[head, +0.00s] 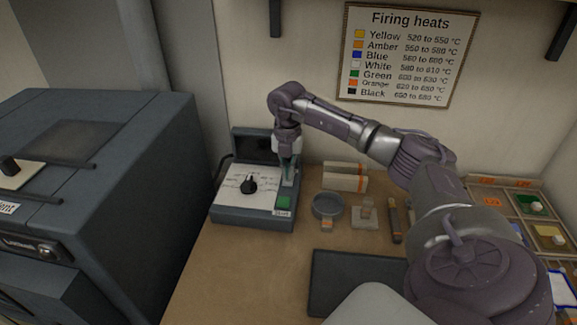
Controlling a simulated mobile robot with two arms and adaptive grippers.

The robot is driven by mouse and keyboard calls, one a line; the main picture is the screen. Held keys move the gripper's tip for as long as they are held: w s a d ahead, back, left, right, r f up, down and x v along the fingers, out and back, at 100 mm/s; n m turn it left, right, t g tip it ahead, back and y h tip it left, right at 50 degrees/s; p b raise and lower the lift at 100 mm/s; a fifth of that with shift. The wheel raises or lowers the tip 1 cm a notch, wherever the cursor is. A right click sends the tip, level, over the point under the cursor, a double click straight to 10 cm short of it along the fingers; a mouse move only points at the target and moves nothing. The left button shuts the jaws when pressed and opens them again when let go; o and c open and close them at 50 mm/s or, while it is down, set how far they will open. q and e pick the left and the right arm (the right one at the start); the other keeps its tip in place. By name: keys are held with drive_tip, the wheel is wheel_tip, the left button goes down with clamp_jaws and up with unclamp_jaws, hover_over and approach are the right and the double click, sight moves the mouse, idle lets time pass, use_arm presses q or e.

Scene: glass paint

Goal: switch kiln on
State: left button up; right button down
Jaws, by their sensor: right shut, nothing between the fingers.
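A dark kiln control box (228,217) stands on the left part of the bench. Its white sloped face carries a black dial (249,184) with small marks around it, and a green button or switch (284,202) at its lower right. My right gripper (288,178) is shut and empty, pointing down over the right side of the box, just above the green switch. I cannot tell whether its tips touch the box. The large dark blue-grey cabinet (120,130) at the left may be the kiln. My left gripper is not in view.
A wall sign (408,52) lists firing heats by colour. Right of the box are white boxes (345,176), a round grey dish (326,206) and small tools. A dark mat (350,280) lies in front. A divided tray (515,190) stands at the right, partly behind my arm.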

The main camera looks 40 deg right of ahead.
sight(288, 181)
drive_tip(key=shift+f+b, duration=0.45)
drive_tip(key=shift+f, duration=0.45)
drive_tip(key=shift+r, duration=0.2)
drive_tip(key=shift+r+p, duration=2.8)
drive_tip(key=shift+r, duration=0.55)
